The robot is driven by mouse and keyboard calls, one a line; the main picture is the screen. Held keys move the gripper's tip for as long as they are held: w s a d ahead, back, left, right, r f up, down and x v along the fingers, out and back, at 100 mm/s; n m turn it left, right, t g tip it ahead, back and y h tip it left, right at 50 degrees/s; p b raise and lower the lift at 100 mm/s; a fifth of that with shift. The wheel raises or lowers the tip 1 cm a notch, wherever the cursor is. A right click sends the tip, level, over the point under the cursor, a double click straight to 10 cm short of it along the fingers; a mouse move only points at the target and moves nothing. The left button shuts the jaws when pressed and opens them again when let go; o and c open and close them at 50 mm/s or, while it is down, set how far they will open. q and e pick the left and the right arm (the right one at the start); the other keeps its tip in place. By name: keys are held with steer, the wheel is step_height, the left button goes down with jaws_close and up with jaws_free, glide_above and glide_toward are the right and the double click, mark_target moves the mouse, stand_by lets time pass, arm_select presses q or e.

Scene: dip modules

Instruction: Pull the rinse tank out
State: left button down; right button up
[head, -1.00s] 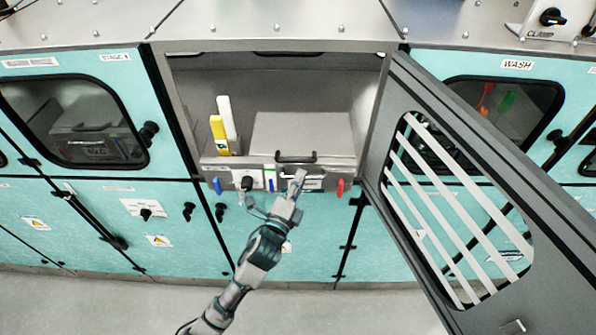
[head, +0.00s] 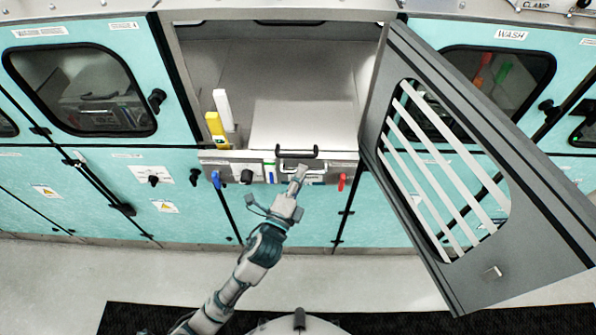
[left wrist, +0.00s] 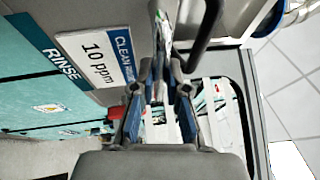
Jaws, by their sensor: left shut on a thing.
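The rinse tank (head: 232,161) is a grey module with a wide front panel, standing partly out of the open bay. A black handle (head: 297,153) sits at the middle of its front. My left gripper (head: 298,175) is at this handle, fingers pointing toward the tank. My right gripper is not in view.
A grey slatted door (head: 375,150) hangs open at the right, close to the tank. A blue lever (head: 216,180) and a red lever (head: 342,182) are on the tank front. A yellow piece (head: 214,128) stands on its left. The floor (head: 80,270) in front is open.

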arm_select(q)
steer(key=shift+d+f, duration=0.2)
steer(key=shift+f, duration=0.15)
steer(key=c, duration=1.2)
jaws_free()
steer(key=shift+d+r, duration=0.1)
steer(key=shift+d, duration=0.1)
steer(key=v, duration=1.2)
steer(key=shift+d, duration=0.15)
